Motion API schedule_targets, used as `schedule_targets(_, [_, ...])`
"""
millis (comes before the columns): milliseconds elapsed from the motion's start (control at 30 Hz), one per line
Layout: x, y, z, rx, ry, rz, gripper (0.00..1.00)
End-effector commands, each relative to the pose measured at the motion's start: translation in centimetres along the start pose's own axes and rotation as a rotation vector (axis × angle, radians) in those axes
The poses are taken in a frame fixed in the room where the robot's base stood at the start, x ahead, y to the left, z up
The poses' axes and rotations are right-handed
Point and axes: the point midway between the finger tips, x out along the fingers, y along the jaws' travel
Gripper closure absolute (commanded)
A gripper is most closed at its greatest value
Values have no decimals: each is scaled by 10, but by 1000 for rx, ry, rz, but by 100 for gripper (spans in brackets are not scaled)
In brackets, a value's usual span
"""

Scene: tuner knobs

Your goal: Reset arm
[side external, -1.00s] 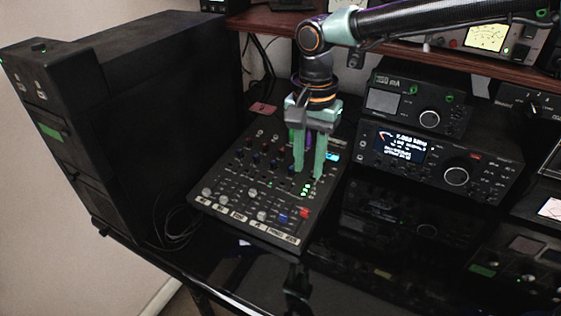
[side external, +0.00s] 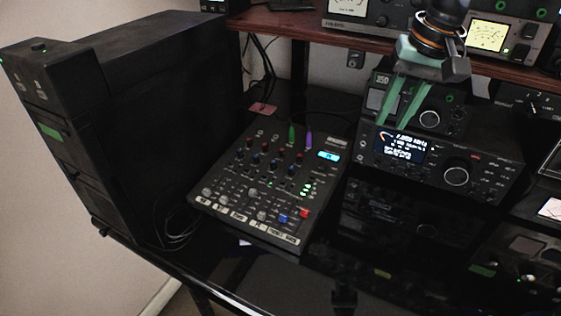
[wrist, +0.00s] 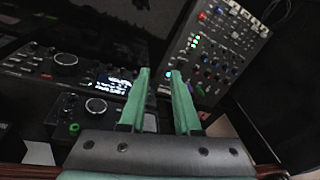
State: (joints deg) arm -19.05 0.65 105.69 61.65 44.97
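My gripper (side external: 403,101) has two teal fingers. In the side view it is in front of the small upper radio unit (side external: 432,119), above the larger radio with the lit display (side external: 403,146). In the wrist view my gripper (wrist: 162,80) shows a clear gap between its fingers, with nothing between them. The mixer (side external: 243,215) lies on the black desk to the left of my gripper. A green plug (side external: 291,136) and a purple plug (side external: 309,138) stand at its back edge. The mixer also shows at the upper right of the wrist view (wrist: 213,50).
A tall black cabinet (side external: 150,110) stands at the left. A red-brown shelf (side external: 330,30) with meter equipment runs above the radios, close to my arm. The glossy black desk front (side external: 300,275) is clear. Loose cables (side external: 178,222) lie beside the cabinet.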

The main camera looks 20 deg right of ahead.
Motion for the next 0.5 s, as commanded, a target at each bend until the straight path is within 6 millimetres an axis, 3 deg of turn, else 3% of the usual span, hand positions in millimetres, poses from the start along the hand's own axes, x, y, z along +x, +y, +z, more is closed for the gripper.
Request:
schedule_targets(200, [-27,67,2,-161,108,-38,69])
schedule_targets(500, [-33,140,21,-379,254,-24,69])
